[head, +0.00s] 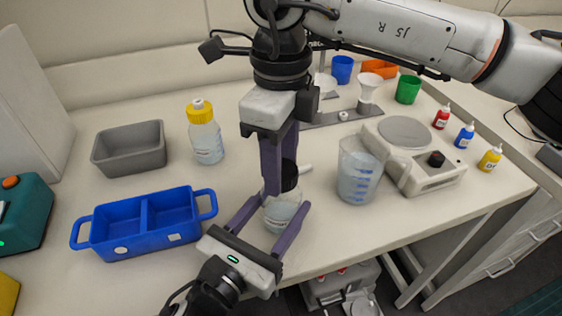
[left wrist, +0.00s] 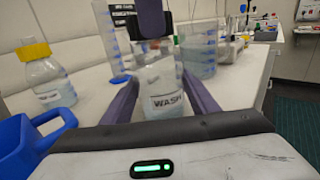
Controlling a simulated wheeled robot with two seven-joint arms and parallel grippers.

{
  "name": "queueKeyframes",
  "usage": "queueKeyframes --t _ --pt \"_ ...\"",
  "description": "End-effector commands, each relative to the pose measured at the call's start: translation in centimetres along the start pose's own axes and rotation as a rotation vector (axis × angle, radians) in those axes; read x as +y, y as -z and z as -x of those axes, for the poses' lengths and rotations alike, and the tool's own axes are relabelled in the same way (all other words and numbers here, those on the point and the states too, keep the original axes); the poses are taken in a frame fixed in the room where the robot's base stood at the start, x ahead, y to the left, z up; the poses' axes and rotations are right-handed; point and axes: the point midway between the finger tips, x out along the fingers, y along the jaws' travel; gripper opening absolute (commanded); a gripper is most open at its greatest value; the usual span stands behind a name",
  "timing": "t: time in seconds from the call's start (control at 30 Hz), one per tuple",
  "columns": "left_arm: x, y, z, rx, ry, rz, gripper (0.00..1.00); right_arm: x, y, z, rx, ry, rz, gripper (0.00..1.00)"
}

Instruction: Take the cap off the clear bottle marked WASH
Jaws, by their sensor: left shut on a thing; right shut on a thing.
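The clear bottle marked WASH (head: 282,213) stands upright near the table's front edge; its label shows in the left wrist view (left wrist: 166,102). Its black cap (head: 290,174) is at the top of the bottle, partly hidden by a finger; I cannot tell whether it is loosened. My left gripper (head: 279,205) is shut on the bottle's body from the front, one finger on each side. My right gripper (head: 280,175) points straight down from above and is shut on the cap. One of its dark fingers shows above the bottle in the left wrist view (left wrist: 152,18).
A blue two-part tray (head: 147,247), a grey bin (head: 130,165) and a yellow-capped bottle (head: 206,140) stand to the left. A beaker (head: 358,178) and a white scale (head: 425,178) stand close on the right. The table's front edge is just below the bottle.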

Motion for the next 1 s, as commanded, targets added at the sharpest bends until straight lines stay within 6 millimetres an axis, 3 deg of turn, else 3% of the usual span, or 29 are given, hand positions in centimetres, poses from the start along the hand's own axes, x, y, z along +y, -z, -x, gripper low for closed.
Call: queueKeyframes --t 1.0 --pt "0.0 0.05 0.0 0.001 0.0 0.001 0.0 0.04 0.04 0.18 -0.001 -0.001 2.335 0.14"
